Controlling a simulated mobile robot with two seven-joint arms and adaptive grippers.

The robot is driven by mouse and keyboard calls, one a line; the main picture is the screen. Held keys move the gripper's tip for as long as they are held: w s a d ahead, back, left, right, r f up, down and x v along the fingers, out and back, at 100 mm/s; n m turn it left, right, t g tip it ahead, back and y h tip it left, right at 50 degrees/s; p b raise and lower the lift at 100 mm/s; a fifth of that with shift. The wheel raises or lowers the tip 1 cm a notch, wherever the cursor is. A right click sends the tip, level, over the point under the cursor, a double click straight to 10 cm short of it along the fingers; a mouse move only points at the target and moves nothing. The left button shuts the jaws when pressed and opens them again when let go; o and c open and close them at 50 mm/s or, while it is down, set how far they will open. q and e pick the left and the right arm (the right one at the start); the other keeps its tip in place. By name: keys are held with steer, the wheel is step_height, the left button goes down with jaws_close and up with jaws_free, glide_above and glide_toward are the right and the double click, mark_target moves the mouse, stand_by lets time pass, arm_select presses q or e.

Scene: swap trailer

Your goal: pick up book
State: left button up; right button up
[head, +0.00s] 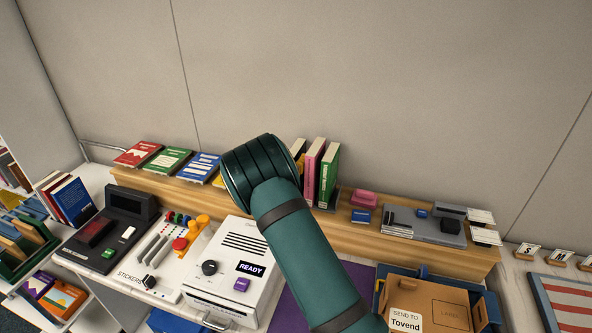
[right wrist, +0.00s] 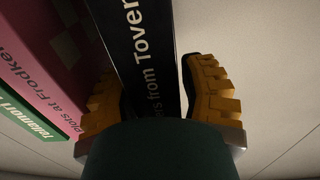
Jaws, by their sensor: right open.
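A black book (right wrist: 148,45) with white lettering stands upright between the two yellow fingers of my right gripper (right wrist: 155,90) in the right wrist view. The fingers are open, one on each side of it; a gap shows at the right finger, and I cannot tell whether the left one touches. In the head view my right wrist (head: 262,172) covers the gripper and most of this end of the row. A pink book (head: 314,168) and a green book (head: 329,176) stand upright just to the right. My left gripper is not in view.
The books stand on a wooden ledge (head: 400,238) against a grey wall. Flat red, green and blue books (head: 205,167) lie to the left. A white machine marked READY (head: 232,262) and a cardboard box (head: 440,305) stand in front.

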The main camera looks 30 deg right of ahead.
steer(key=shift+w+d, duration=0.3)
steer(key=shift+d, duration=0.1)
jaws_close()
steer(key=shift+r, duration=0.1)
